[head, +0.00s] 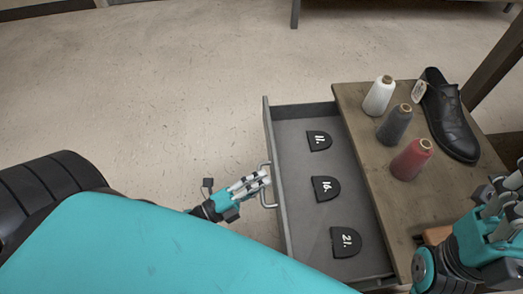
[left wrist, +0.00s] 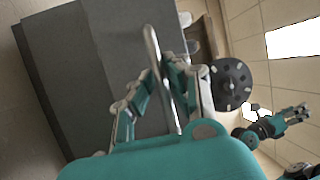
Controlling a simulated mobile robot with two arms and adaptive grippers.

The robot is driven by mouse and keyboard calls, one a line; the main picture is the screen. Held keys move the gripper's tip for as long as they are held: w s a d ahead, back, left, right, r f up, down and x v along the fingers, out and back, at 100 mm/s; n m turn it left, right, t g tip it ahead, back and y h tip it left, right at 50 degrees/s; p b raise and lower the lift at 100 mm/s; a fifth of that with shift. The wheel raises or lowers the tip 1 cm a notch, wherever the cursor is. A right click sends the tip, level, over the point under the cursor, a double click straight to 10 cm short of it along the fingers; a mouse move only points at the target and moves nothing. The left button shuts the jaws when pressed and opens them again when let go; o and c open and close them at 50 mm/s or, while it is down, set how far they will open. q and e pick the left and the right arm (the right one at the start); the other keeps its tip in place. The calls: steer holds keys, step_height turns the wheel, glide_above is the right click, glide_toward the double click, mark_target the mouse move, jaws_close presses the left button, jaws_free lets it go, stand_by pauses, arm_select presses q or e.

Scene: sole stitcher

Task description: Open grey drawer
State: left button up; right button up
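The grey drawer (head: 283,190) stands pulled out from the wooden table, with its inside showing in the head view. Its front panel, seen in the left wrist view (left wrist: 105,70), carries a metal bar handle (head: 267,186). My left gripper (head: 262,180) is at this handle; in the left wrist view the handle (left wrist: 152,45) runs between its two fingers, which look closed around it. My right gripper (head: 500,205) is at the right edge of the head view, above the table; its finger state is unclear.
Three black heel pieces (head: 325,189) marked 11, 16 and 21 lie in the drawer. The wooden table (head: 360,120) holds white (head: 378,97), grey (head: 394,125) and red (head: 411,160) thread cones and a black shoe (head: 450,120). Floor left of the drawer is clear.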

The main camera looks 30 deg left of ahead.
arm_select(q)
steer(key=o, duration=0.4)
steer(key=v, duration=1.2)
steer(key=shift+r, duration=0.1)
